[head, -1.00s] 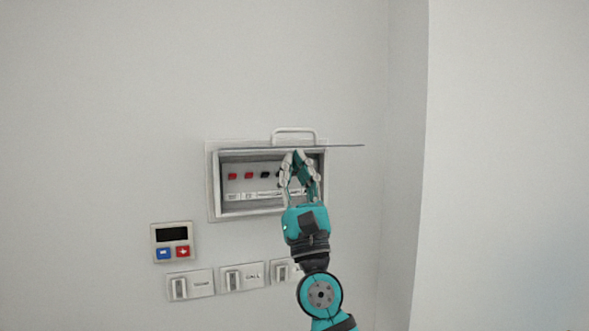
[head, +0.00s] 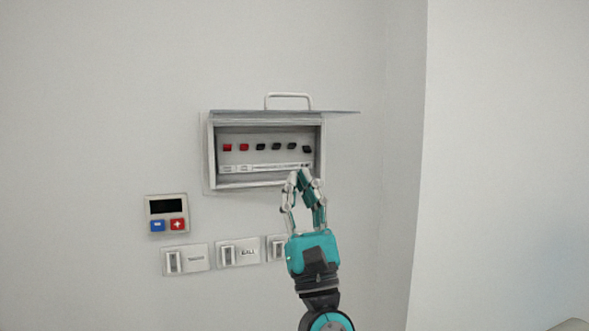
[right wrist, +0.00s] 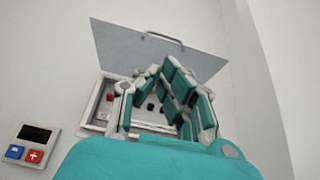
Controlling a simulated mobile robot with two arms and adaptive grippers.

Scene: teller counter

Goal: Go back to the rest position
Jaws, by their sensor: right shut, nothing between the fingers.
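My right gripper (head: 304,176) is shut and empty, with its fingertips up. In the head view it stands in front of the lower right of the wall box, and I cannot tell whether it is clear of the box's lower edge. The right wrist view also shows its fingers (right wrist: 165,85) in front of the box. My left gripper is in neither view.
The wall box (head: 211,160) has its lid (head: 240,113) raised, with a handle (head: 288,96) on it. Inside are red and black switches (head: 261,147). A keypad (head: 167,214) and several wall switches (head: 237,252) sit below. The wall is bare elsewhere.

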